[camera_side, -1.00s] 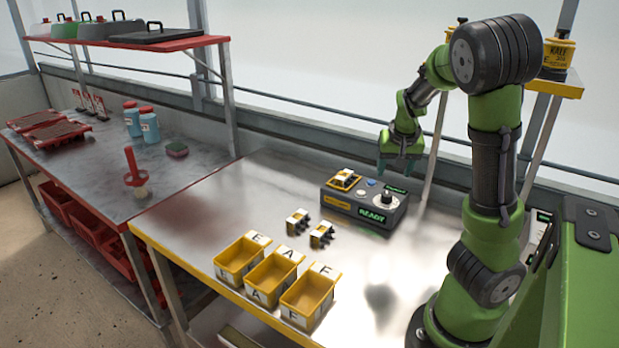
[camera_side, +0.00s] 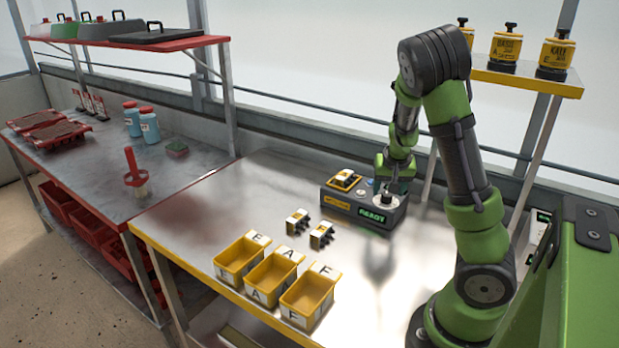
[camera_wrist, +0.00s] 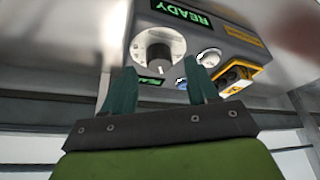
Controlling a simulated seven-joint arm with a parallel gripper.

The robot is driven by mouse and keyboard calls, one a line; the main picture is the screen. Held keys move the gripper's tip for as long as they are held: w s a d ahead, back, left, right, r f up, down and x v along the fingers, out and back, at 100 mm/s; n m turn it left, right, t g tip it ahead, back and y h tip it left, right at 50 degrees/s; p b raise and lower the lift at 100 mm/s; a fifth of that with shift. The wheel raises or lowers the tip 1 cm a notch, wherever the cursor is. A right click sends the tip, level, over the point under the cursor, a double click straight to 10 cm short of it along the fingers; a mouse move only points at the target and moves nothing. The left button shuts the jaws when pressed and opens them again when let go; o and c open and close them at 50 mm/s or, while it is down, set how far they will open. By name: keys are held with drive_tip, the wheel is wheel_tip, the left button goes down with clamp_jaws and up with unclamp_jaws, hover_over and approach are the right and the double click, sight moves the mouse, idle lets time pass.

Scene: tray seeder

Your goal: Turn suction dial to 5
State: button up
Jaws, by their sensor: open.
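The suction dial is a dark knob (camera_side: 386,198) on a pale round plate at the right of the grey control box (camera_side: 340,212). The box has a green READY display (camera_side: 372,216) on its front. In the wrist view the knob (camera_wrist: 158,57) shows just beyond my fingertips, its plate marks too small to read. My gripper (camera_side: 390,186) is at the dial, just above it in the side view. In the wrist view the gripper (camera_wrist: 160,78) has its two teal fingers apart, with nothing between them. Whether they touch the knob cannot be told.
A yellow-framed block (camera_side: 344,180) sits on the box's left end. Two small yellow-and-black blocks (camera_side: 309,229) lie on the metal table before it. Yellow bins (camera_side: 307,300) line the front edge. A shelf with yellow jars (camera_side: 505,48) stands behind my arm.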

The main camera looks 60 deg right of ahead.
drive_tip(key=shift+x, duration=0.95)
drive_tip(key=c, duration=1)
drive_tip(key=shift+c, duration=0.2)
